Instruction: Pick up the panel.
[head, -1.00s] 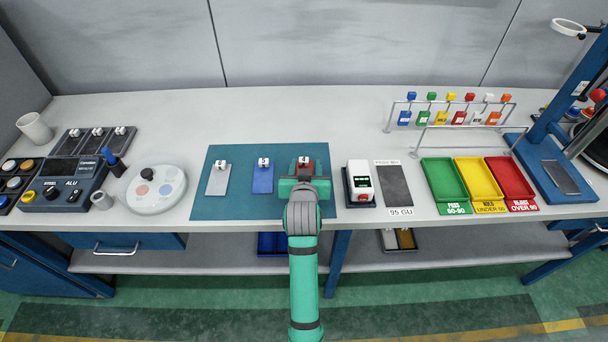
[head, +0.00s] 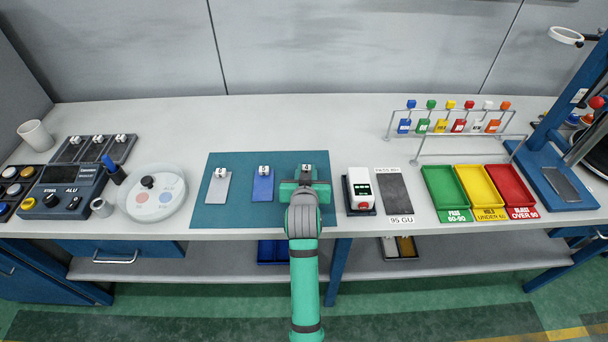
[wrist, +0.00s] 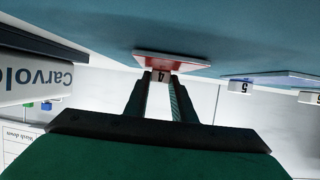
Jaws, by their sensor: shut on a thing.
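The red panel (wrist: 180,60) shows in the wrist view against the teal mat (wrist: 80,30), with a small white block marked 4 (wrist: 160,76) on it. My gripper (wrist: 160,84) is shut on this block, one dark finger at each side. In the head view my gripper (head: 304,186) is over the right part of the mat (head: 235,212). It hides the red panel there; only the white block (head: 307,169) shows behind it. I cannot tell any gap between panel and mat. A grey panel (head: 217,190) and a blue panel (head: 262,188) lie to the left on the mat.
A white and black meter (head: 360,190) stands close right of my gripper, beside a dark plate (head: 393,190). Green (head: 445,188), yellow (head: 480,187) and red (head: 511,186) trays lie further right. A round dial tray (head: 155,195) is left. The bench behind the mat is clear.

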